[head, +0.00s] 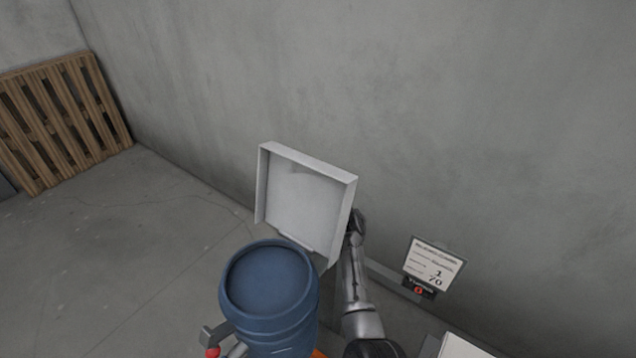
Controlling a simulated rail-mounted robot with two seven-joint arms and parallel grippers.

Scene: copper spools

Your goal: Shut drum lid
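A blue drum (270,283) stands upright at the bottom middle of the head view. Its round top shows a raised rim around a recessed blue surface. A pale square lid-like panel (303,205) with a shallow rim stands raised, nearly upright, just behind the drum. My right arm reaches up from the bottom, right of the drum. My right gripper (355,224) is at the panel's right edge, partly hidden behind it. I cannot tell whether it touches the panel or whether its fingers are open. My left gripper cannot be made out.
A grey bracket with a red knob (212,352) is left of the drum. A sign on a stand (433,265) and a white box edge (462,347) are at right. A wooden pallet (62,120) leans on the back wall. The floor at left is clear.

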